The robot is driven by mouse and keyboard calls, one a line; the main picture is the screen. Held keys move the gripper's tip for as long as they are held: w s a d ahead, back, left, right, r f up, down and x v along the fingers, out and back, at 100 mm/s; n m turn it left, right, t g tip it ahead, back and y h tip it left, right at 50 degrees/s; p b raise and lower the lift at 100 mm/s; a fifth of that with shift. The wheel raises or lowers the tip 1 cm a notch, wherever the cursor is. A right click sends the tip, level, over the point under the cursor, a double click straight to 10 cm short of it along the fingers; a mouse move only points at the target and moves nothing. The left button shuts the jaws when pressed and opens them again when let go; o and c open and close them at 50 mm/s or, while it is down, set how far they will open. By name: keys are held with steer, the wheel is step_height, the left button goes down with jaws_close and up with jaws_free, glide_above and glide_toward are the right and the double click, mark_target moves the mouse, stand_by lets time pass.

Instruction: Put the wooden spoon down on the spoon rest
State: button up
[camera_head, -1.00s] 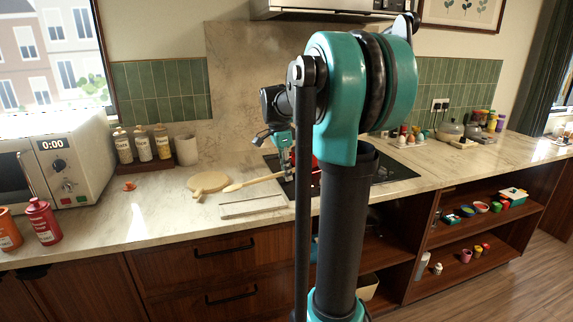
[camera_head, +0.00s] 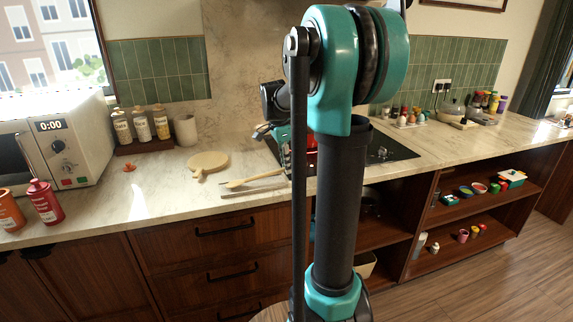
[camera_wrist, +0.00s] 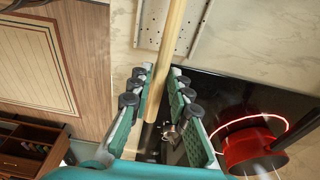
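The wooden spoon (camera_head: 255,179) is pale and slants over the counter, its bowl to the left. Its handle (camera_wrist: 174,35) runs between the fingertips in the wrist view. My gripper (camera_wrist: 162,72) has both fingers close against the handle and appears shut on it; the handle's end lies between the fingers. In the head view my gripper (camera_head: 285,150) is partly hidden behind my arm. The spoon rest (camera_head: 255,190) is a flat pale rectangle under the spoon; its holed surface (camera_wrist: 148,25) shows in the wrist view. Whether the spoon touches it is unclear.
A round wooden board (camera_head: 208,160) lies behind and left of the rest. A red pot (camera_wrist: 250,150) stands on the black hob (camera_head: 395,147) to the right. A microwave (camera_head: 55,145) and bottles (camera_head: 142,127) are at the left. Counter in front of the board is clear.

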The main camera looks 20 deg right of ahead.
steer(key=o, duration=0.3)
step_height(320, 180, up, 12)
steer(key=a, duration=0.2)
stand_by(0.4)
steer(key=shift+f, duration=0.1)
